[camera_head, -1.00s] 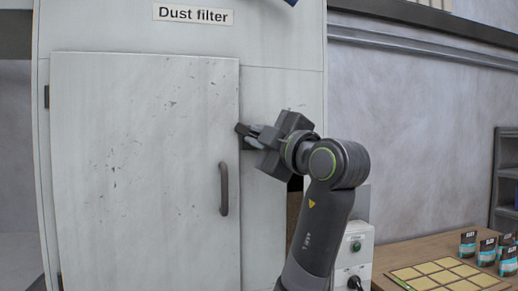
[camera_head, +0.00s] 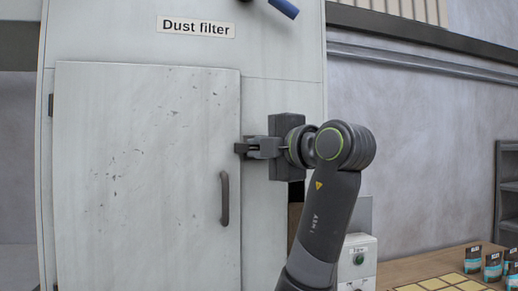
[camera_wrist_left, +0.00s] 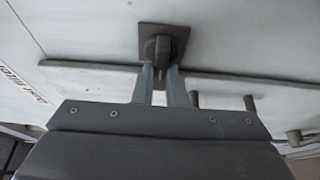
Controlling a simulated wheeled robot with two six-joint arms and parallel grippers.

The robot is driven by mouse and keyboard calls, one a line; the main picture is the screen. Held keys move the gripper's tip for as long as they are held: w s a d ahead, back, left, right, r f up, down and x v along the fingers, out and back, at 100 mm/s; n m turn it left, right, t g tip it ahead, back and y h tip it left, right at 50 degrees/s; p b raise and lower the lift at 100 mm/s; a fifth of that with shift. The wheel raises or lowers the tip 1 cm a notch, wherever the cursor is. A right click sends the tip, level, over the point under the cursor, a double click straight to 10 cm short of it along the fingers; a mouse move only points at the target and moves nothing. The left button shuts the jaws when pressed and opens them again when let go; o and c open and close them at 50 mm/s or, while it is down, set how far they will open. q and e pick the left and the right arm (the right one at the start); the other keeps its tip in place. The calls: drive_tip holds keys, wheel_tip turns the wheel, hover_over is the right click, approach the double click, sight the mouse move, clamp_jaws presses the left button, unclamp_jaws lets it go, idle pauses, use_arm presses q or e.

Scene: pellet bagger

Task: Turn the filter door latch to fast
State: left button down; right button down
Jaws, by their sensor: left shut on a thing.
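The filter door (camera_head: 145,170) is a pale scuffed panel, closed against the cabinet under the "Dust filter" sign (camera_head: 195,27). Its dark latch (camera_head: 240,148) lies about level at the door's right edge, partly hidden by my gripper. In the left wrist view the latch is a knob on a square plate (camera_wrist_left: 171,36). My left gripper (camera_head: 254,148) is at the latch from the right, shut on it; its two fingers (camera_wrist_left: 162,76) lie on either side of the latch grip in the wrist view. My right gripper is not in view.
A dark door handle (camera_head: 224,198) stands out below the latch. A wooden table (camera_head: 415,268) with several pouches (camera_head: 492,267) is at the lower right. A blue-handled part (camera_head: 284,8) is above.

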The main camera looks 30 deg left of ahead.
use_arm(q)
drive_tip(key=c, duration=1.5)
unclamp_jaws()
drive_tip(key=shift+w, duration=0.15)
drive_tip(key=shift+o, duration=0.2)
drive_tip(key=b+v, duration=0.5)
drive_tip(key=v, duration=1.2)
drive_tip(key=shift+d+b, duration=0.2)
drive_tip(key=shift+b, duration=0.15)
